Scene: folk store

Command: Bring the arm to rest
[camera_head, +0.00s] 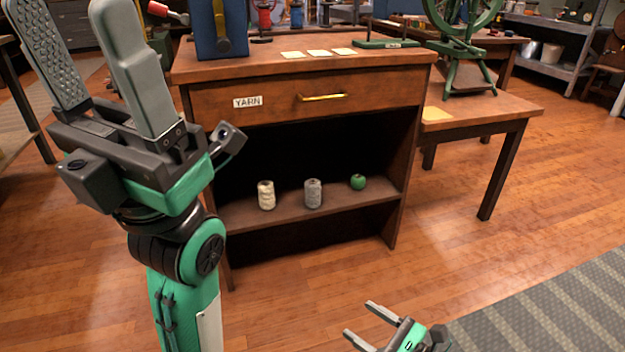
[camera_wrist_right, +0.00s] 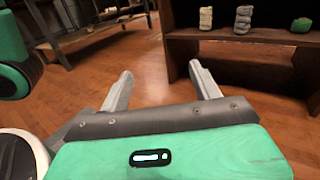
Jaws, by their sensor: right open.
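My right gripper (camera_head: 364,322) is at the bottom of the head view, low in front of the wooden yarn cabinet. Its two fingers are apart with nothing between them. In the right wrist view the open fingers (camera_wrist_right: 160,73) have bare wood floor between them. My left gripper (camera_head: 82,42) stands large at the left of the head view, fingers pointing up and apart, with nothing seen between them. Part of its arm covers the cabinet's left side.
The cabinet (camera_head: 225,103) has a YARN label; its shelf holds a cream spool (camera_head: 266,195), a grey spool (camera_head: 313,194) and a green ball (camera_head: 358,182). A side table (camera_head: 490,112) stands right. A striped rug (camera_head: 560,315) lies lower right. Floor in front is clear.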

